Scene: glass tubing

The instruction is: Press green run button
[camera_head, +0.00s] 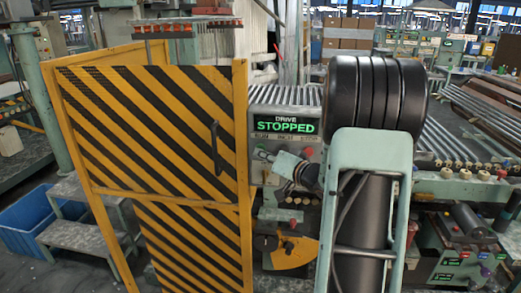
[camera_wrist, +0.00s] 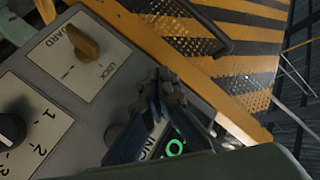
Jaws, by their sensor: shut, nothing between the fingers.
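The control panel (camera_head: 257,170) shows in the head view with a lit green display (camera_head: 286,126) reading DRIVE STOPPED. Below it are RUN, INCH and STOP labels. A small green button (camera_head: 261,149) sits under RUN, partly blocked by my gripper. A red button (camera_head: 309,152) sits under STOP. My gripper (camera_head: 270,158) is in front of the panel's left half. The green button is not clear there; contact cannot be told.
A yellow-black striped guard door (camera_head: 150,130) with a dark handle stands left of the panel. A yellow GUARD/LOCK knob (camera_wrist: 82,43) and a black numbered dial (camera_wrist: 10,130) show in the wrist view. Rollers and conveyor (camera_head: 455,150) lie to the right.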

